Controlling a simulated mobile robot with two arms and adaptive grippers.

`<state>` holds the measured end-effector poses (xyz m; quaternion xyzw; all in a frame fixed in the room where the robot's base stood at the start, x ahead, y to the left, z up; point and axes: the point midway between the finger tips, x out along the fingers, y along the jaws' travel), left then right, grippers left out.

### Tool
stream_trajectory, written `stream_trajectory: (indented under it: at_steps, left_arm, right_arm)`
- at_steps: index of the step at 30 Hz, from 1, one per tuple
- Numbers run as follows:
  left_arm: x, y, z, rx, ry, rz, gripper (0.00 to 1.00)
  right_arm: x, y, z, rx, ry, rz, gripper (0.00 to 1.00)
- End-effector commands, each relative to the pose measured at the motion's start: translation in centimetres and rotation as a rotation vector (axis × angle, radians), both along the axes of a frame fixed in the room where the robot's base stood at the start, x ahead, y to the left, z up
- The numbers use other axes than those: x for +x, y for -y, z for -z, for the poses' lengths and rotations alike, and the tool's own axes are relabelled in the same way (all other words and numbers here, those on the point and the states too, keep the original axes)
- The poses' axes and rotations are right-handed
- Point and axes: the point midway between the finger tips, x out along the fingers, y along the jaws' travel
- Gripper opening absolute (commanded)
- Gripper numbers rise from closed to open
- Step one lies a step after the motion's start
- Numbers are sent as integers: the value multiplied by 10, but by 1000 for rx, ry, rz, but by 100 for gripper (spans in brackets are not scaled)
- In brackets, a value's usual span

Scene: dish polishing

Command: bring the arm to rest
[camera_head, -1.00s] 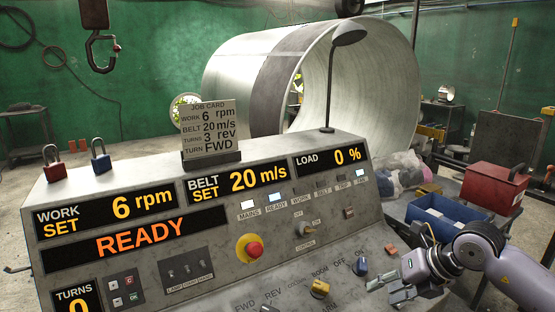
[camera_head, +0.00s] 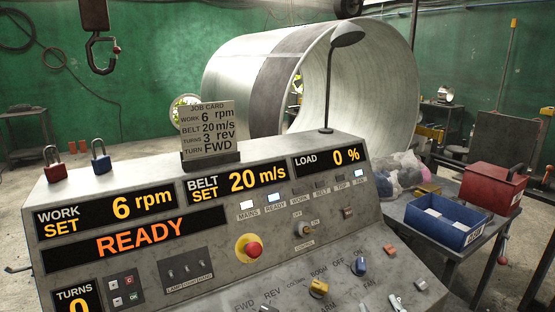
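Neither of my grippers shows in the head view now, and no part of my arms is visible. The control console (camera_head: 215,222) fills the lower middle. Its display reads READY (camera_head: 134,239), with work set 6 rpm, belt set 20 m/s and load 0 %. A red emergency button on a yellow base (camera_head: 249,248) sits mid-panel. A yellow knob (camera_head: 318,288) and a blue knob (camera_head: 360,265) are on the lower sloped panel. The mains, ready and fan lamps are lit.
A job card (camera_head: 208,130), two padlocks (camera_head: 101,159) and a lamp (camera_head: 347,34) stand on the console top. At right, a side table holds a blue bin (camera_head: 447,222) and a red toolbox (camera_head: 492,188). A large metal drum (camera_head: 260,88) stands behind. A hook (camera_head: 100,52) hangs upper left.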

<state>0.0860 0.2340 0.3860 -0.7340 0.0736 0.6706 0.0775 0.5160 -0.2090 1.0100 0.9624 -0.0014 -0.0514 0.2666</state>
Motion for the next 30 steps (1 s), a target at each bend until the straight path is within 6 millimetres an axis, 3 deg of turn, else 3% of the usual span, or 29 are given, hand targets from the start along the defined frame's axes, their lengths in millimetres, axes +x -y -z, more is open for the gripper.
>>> stream_trajectory:
  at_steps: [1,3,7,12,20,24,30]
  left_arm:
    - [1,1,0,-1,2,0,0]
    - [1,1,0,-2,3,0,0]
    - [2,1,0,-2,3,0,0]
    - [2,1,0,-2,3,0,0]
    - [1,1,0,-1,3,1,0]
    - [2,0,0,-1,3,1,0]
    - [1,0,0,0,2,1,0]
  right_arm:
    - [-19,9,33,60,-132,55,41]
    - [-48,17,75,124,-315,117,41]
    - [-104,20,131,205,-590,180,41]
    - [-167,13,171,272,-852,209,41]
    - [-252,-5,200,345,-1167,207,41]
    - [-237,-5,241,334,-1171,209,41]
    - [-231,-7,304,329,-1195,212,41]
